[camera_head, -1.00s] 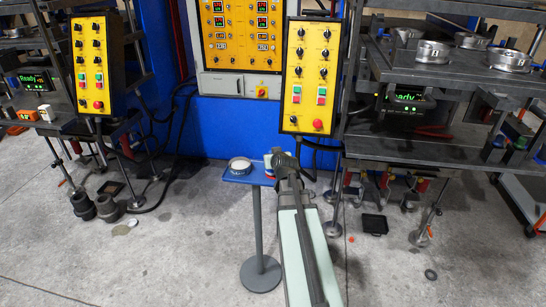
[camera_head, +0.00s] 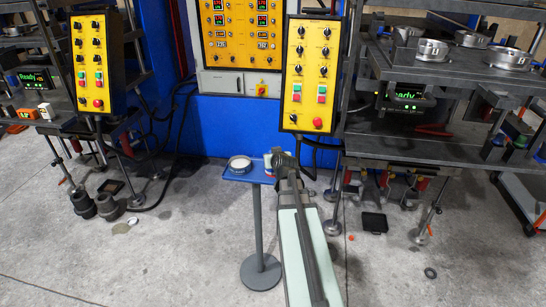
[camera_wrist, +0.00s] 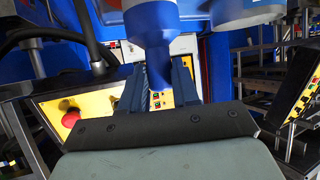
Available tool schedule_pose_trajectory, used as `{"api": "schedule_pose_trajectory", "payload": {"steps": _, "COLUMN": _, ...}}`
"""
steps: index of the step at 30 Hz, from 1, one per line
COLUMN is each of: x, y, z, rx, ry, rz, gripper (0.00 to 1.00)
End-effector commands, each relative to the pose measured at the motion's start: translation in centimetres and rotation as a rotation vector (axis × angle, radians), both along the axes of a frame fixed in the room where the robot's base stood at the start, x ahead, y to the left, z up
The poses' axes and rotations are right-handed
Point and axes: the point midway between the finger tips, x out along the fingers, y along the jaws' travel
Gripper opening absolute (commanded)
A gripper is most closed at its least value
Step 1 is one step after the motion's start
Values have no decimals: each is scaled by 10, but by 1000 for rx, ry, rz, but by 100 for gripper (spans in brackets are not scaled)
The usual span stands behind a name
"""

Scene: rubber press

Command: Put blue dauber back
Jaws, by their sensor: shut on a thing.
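The blue dauber (camera_wrist: 152,32) fills the top middle of the wrist view. Its narrower lower part runs down between the fingers of my gripper (camera_wrist: 158,88), which is shut on it. In the head view my gripper (camera_head: 277,157) is at the right end of a small blue stand (camera_head: 254,177). The dauber cannot be told apart there, as my arm hides much of that end. A round container with a pale top (camera_head: 240,165) sits on the left part of the stand.
A yellow control box (camera_head: 310,75) hangs just behind my gripper. A press with metal rings (camera_head: 432,50) stands at the right, and another yellow box (camera_head: 97,65) at the left.

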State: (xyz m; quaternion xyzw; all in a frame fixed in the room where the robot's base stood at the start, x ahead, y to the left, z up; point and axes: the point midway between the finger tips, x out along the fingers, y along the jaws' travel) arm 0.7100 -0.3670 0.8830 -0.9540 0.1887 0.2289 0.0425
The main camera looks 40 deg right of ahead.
Motion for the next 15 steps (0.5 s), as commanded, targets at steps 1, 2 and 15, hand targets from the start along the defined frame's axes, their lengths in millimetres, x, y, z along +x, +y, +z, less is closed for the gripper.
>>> {"api": "schedule_pose_trajectory", "payload": {"steps": 1, "x": 0, "y": 0, "z": -1, "rx": 0, "ry": -1, "rz": 0, "gripper": 0}}
{"api": "schedule_pose_trajectory", "payload": {"steps": 2, "x": 0, "y": 0, "z": -1, "rx": 0, "ry": -1, "rz": 0, "gripper": 0}}
{"api": "schedule_pose_trajectory", "payload": {"steps": 15, "x": 0, "y": 0, "z": -3, "rx": 0, "ry": -1, "rz": 0, "gripper": 47}}
